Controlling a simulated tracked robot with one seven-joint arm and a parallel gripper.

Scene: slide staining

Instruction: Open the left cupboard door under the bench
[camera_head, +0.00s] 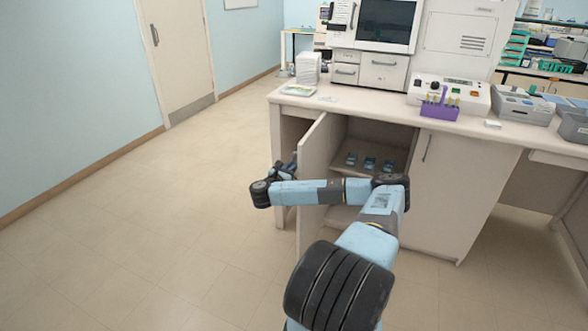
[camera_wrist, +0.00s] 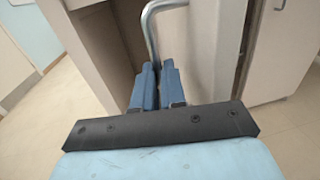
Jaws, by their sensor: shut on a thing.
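The left cupboard door (camera_head: 317,165) is a pale panel under the bench. It stands swung outward, and part of the cupboard inside (camera_head: 378,135) shows to its right. My arm crosses in front of the door's lower part. My gripper (camera_head: 289,168) is on the door's outer left side. In the wrist view the blue fingers of my gripper (camera_wrist: 156,84) are closed around the lower part of a bent metal handle (camera_wrist: 149,29). The pale door face (camera_wrist: 207,45) is behind them. In the head view the handle is too small and hidden to make out.
Several small dark-blue items (camera_head: 370,163) stand on a cupboard shelf. The right cupboard door (camera_head: 450,185) is shut, with a vertical handle (camera_head: 427,148). Instruments and a purple rack (camera_head: 439,108) stand on the bench top. The floor (camera_head: 150,220) to the left is clear.

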